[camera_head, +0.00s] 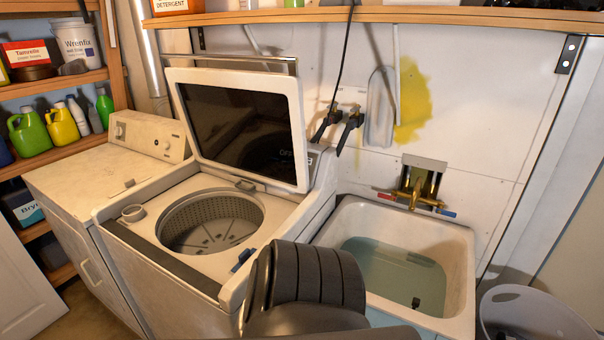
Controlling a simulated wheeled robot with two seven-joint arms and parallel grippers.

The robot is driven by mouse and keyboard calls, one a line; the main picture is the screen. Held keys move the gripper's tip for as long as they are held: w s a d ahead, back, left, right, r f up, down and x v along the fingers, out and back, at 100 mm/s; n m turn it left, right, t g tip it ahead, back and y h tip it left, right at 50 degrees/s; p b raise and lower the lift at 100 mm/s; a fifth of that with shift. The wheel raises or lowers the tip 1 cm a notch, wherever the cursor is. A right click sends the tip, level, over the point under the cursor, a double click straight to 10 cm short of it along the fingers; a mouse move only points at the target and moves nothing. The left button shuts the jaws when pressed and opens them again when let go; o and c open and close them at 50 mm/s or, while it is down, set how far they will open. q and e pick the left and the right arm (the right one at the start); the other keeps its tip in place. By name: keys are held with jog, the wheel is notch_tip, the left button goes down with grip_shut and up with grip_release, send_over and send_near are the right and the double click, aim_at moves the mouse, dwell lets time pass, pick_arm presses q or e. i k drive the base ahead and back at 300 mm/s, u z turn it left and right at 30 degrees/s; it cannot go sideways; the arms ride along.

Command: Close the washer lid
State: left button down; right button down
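The washer (150,285) stands in the middle left with its tub (212,222) uncovered. Its lid (285,85), a white frame around a dark glossy panel, stands raised and leans back at the rear of the opening. A dark ribbed part, which looks like one of my arm links, rises at the bottom centre and covers the washer's front right corner. Neither gripper shows, so their positions relative to the lid are hidden.
A utility sink (458,255) with water and a brass faucet (415,192) is right of the washer. A dryer-like white machine (85,180) is left. A shelf (370,14) runs above the lid. A pale bin (535,315) stands at the lower right.

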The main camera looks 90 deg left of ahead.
aim_at(249, 123)
jog(key=u, duration=3.4)
jog(key=i, duration=0.5)
jog(key=u, duration=0.5)
jog(key=k, duration=0.8)
jog(key=u, duration=0.35)
